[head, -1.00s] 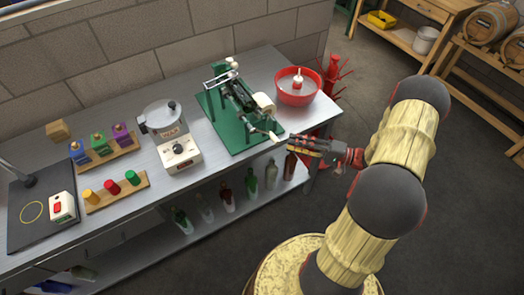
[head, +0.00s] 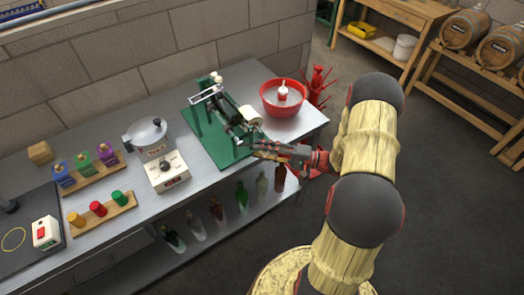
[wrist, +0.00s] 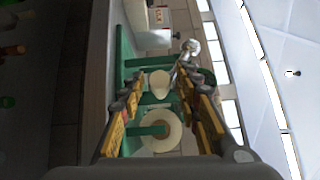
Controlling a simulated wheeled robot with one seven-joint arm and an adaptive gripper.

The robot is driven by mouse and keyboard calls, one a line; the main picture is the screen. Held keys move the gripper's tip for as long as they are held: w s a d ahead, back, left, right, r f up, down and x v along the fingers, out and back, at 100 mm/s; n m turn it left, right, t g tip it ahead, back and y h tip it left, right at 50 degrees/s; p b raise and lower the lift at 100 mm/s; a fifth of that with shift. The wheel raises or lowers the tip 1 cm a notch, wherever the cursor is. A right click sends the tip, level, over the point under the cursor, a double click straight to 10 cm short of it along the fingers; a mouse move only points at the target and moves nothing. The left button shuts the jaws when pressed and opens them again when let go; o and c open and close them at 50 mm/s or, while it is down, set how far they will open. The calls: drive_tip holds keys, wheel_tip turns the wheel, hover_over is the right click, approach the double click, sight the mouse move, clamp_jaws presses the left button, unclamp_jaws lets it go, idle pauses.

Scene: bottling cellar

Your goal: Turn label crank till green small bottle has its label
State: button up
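The label machine has a green base (head: 212,140) and stands on the steel bench, with metal rollers and a pale label roll (head: 250,114). Its crank (head: 241,152) is at the front, partly hidden by my gripper (head: 257,148). In the wrist view my gripper (wrist: 165,78) has its fingers spread, with the label roll (wrist: 163,130) visible between them. A pale crank knob (wrist: 190,47) shows just beyond the right fingertip; I cannot tell whether they touch. A dark cylinder shape lies among the rollers; I cannot tell if it is the green small bottle.
A red bowl (head: 270,106) holding a white-and-red bottle stands right of the machine. Several bottles, one green (head: 242,194), stand on the shelf below. Coloured jars and stoppers sit farther left.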

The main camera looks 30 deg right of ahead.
drive_tip(key=shift+c, duration=0.8)
clamp_jaws()
